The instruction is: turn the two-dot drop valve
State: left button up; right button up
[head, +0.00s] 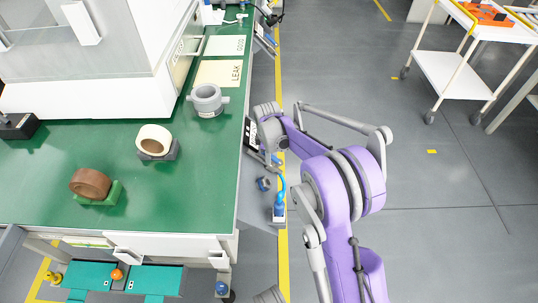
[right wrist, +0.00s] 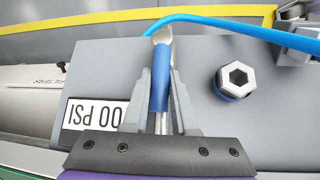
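In the right wrist view, a lever with a blue sleeve and a bare metal end (right wrist: 160,78) stands out from a grey panel (right wrist: 205,55). My right gripper (right wrist: 161,75) has one finger on each side of the blue sleeve, and the fingers look closed against it. No dot marks are readable, so I cannot tell from marks which valve this is. In the head view my right gripper (head: 268,156) is at the bench's right side, largely hidden by its own wrist. My left gripper is not in view.
A hex fitting with a blue ring (right wrist: 235,80) sits right of the lever. A blue hose (right wrist: 240,25) arches past the lever's top. A "00 PSI" label (right wrist: 95,115) lies left. Floor to the right is open, with a white cart (head: 450,75) beyond.

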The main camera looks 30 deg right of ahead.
grip_shut()
dwell(1.0)
